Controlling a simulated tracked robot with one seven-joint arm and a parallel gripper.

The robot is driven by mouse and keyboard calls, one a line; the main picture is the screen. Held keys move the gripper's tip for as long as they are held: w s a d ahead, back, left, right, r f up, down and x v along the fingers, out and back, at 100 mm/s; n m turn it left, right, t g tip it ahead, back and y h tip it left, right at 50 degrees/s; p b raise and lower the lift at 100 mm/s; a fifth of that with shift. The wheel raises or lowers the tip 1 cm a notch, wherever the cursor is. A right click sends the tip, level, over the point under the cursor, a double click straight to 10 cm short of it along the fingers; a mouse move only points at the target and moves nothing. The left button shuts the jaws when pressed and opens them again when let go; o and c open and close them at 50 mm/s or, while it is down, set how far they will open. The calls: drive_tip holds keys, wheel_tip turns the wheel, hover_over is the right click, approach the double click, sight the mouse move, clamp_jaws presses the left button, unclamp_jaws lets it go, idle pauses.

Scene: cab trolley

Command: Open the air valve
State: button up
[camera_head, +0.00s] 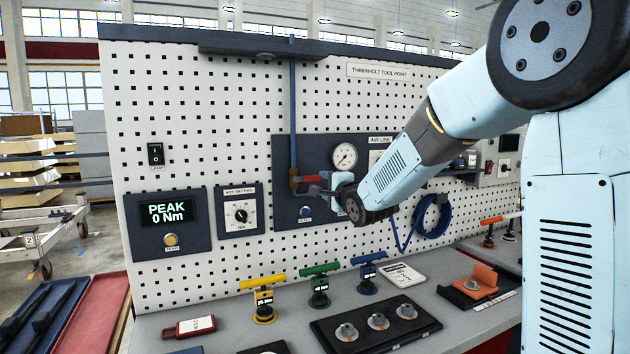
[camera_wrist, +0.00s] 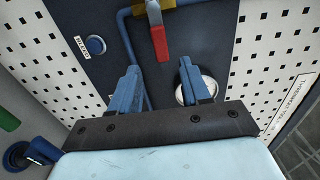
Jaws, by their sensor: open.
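The air valve has a brass body (camera_head: 295,183) on a blue pipe, on the dark air line panel of the pegboard. Its red lever (camera_head: 321,178) sticks out to the right, across the vertical pipe, in the head view. In the wrist view the red lever (camera_wrist: 160,42) hangs from the brass body (camera_wrist: 152,7) at the top and points toward the gap between my fingers. My gripper (camera_head: 322,191) is open and empty close to the lever. Its two blue fingers (camera_wrist: 159,68) show in the wrist view.
A round gauge (camera_head: 343,156) sits right of the valve, and a blue button (camera_head: 305,212) is below it. A coiled blue hose (camera_head: 432,216) hangs to the right. Coloured T-handled tools, including a yellow one (camera_head: 263,298), stand on the bench (camera_head: 230,327) below.

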sight(316, 180)
drive_tip(key=x, duration=0.8)
drive_tip(key=shift+w, duration=0.1)
drive_tip(key=shift+f, duration=0.1)
clamp_jaws()
idle(0.4)
